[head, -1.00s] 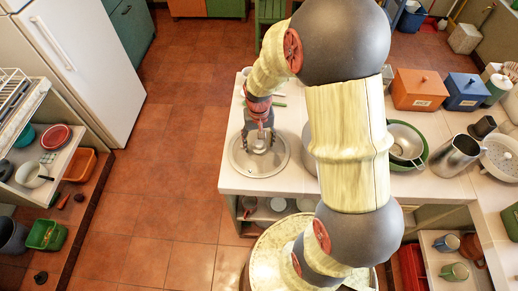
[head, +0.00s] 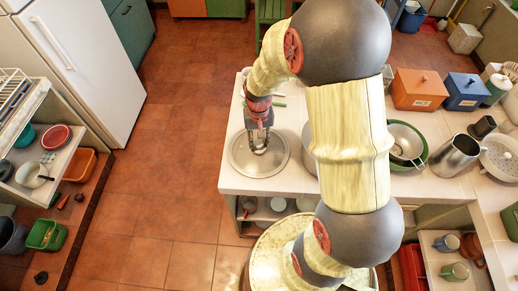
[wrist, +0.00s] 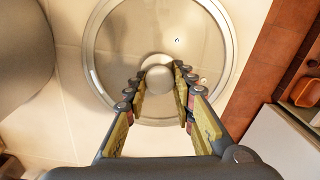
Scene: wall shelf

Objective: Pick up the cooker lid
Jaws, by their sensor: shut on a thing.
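The cooker lid (head: 241,161) is a round glass lid with a metal rim and a pale round knob. It is at the left front of the white counter, and I cannot tell whether it touches the surface beneath. My gripper (head: 259,149) points down over its middle, with its fingers at the knob. In the wrist view the lid (wrist: 115,50) fills the upper middle, and the knob (wrist: 158,72) sits between the fingertips of my gripper (wrist: 159,76). The gripper is shut on the knob. The exact finger contact is partly hidden.
The white counter (head: 290,180) has a large grey pot close to the lid's right, partly behind my arm. A green bowl (head: 422,161) with a strainer, a metal pitcher (head: 455,155) and an orange box (head: 419,89) stand farther right. Open tiled floor (head: 170,170) lies to the left.

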